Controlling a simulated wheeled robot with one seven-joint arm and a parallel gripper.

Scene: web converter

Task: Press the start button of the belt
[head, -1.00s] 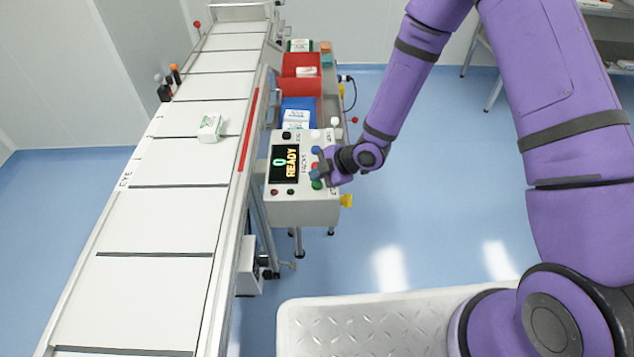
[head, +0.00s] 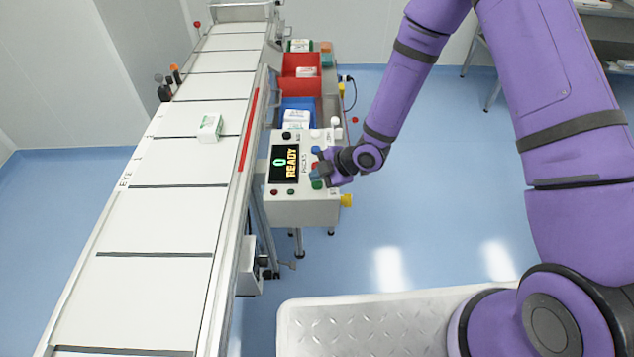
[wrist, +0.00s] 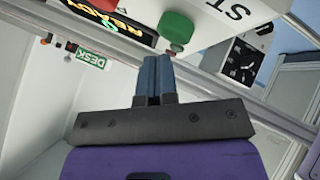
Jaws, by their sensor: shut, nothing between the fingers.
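The control box (head: 300,209) stands beside the belt (head: 165,210), and its display (head: 284,164) reads "0 READY". In the wrist view a round green button (wrist: 177,28) sits on the panel near a lettered label starting "ST" (wrist: 238,12). A red button shows partly at the top edge. My gripper (wrist: 155,58) is shut and empty, its blue-grey fingertips just below the green button in the picture; I cannot tell whether they touch it. In the head view the gripper (head: 317,170) is over the right side of the panel, near the green button (head: 317,184).
A white and green carton (head: 209,128) lies on the belt. A red bin (head: 301,84) and a blue bin (head: 289,105) stand behind the control box, with cartons in them. A yellow part (head: 346,200) sticks out at the box's right.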

